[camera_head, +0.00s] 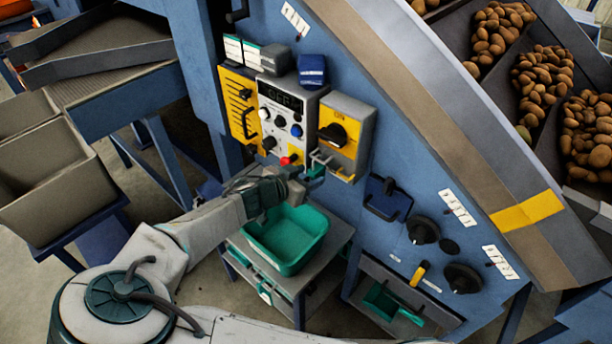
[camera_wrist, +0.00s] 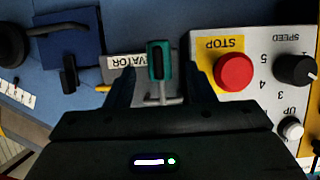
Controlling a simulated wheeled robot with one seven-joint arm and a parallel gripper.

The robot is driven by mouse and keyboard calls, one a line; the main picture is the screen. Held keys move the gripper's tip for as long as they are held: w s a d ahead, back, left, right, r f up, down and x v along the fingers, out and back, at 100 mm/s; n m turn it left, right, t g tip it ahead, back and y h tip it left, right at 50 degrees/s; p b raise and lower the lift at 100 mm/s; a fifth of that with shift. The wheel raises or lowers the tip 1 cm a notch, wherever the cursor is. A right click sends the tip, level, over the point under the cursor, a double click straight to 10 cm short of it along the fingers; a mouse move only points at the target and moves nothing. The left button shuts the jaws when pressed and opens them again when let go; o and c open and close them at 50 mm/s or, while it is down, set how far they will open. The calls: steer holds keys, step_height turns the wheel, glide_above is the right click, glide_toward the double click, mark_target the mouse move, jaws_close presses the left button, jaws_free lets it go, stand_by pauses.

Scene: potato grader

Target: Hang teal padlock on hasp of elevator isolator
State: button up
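The teal padlock (camera_wrist: 159,62) is between my fingers in the wrist view, its metal shackle pointing to the lower edge of the picture. A gap shows on each side of it, so my gripper (camera_wrist: 160,84) is open around it. In the head view the padlock (camera_head: 316,172) is just right of my gripper (camera_head: 303,180), below the elevator isolator (camera_head: 345,132), a grey box with yellow plate and black rotary handle. The hasp (camera_head: 330,163) is at its lower front. The shackle is close to the hasp; I cannot tell whether it passes through.
A control panel with a red stop button (camera_wrist: 234,71) and knobs is close beside my right finger in the wrist view. A green tray (camera_head: 287,240) stands on a bench below my gripper. A blue device (camera_head: 388,198) hangs on the panel to the right.

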steer(key=v, duration=1.4)
steer(key=s+d+f+n+g+y, duration=0.1)
steer(key=d+f+g, duration=0.2)
steer(key=d+g, duration=0.35)
steer(key=s+d+f+n+g+y, duration=0.1)
steer(key=d+f+g+y, duration=0.2)
steer(key=d, duration=0.6)
steer(key=s+d+r+n+t+y, duration=0.1)
steer(key=s+d+r+n+y, duration=0.3)
steer(key=s+d+r, duration=0.6)
step_height(320, 180, up, 2)
steer(key=shift+d+n+t, duration=0.25)
steer(key=shift+n+t, duration=0.1)
steer(key=shift+n, duration=0.35)
stand_by(1.4)
